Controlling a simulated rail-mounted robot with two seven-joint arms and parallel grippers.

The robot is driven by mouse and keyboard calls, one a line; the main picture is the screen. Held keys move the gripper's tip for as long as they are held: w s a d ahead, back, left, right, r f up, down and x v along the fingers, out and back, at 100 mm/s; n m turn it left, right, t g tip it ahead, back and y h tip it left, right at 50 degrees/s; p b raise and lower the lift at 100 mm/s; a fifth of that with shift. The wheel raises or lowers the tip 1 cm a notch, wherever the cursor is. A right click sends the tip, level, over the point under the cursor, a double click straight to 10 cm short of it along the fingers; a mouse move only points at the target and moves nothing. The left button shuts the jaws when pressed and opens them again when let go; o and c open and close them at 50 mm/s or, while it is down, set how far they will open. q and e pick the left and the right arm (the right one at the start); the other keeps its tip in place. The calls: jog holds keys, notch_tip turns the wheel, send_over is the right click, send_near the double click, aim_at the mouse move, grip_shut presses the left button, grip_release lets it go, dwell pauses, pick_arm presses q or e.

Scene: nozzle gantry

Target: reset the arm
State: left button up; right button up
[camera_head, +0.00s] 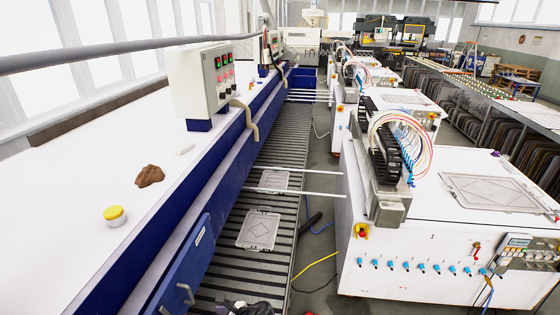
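A dark mechanical part (245,307) shows at the bottom edge, left of centre, mostly cut off by the frame. I cannot tell whether it belongs to one of my arms. No gripper fingers of mine can be made out, on the left or the right. No held object is visible.
A slatted conveyor (270,185) runs away from me, carrying a near plate (258,230) and a farther plate (273,180). A white and blue bench (60,165) with a control box (202,80) lines the left. A white machine (450,225) stands right. Grey floor (320,245) lies between.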

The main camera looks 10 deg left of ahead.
pick_arm(q)
jog(key=w+d+r+n+t+h, duration=0.25)
jog(key=d+r+n+h, duration=0.2)
jog(key=r+n, duration=0.35)
jog(key=w+d+r+n+t+h, duration=0.2)
jog(key=d+r+n+t+h, duration=0.15)
jog(key=d+r+n, duration=0.35)
jog(key=s+a+r+n+h, duration=0.1)
jog(key=s+r+n+h, duration=0.2)
jog(key=s+r, duration=0.15)
jog(key=s+a+n+t+h+p, duration=0.1)
jog(key=s+a, duration=0.2)
jog(key=s, duration=0.6)
jog(key=s+a+h+p, duration=0.2)
jog(key=s+a, duration=0.1)
jog(key=s, duration=0.6)
jog(key=s+a+f+g, duration=0.1)
jog(key=s+f+g, duration=0.1)
jog(key=s+f, duration=0.4)
jog(key=s+a+f+g+y+p, duration=0.1)
jog(key=s+f, duration=0.4)
jog(key=s, duration=0.8)
jog(key=shift+s+a+f+n+g, duration=0.25)
jog(key=shift+a+f+n+g, duration=0.25)
jog(key=shift+g, duration=0.6)
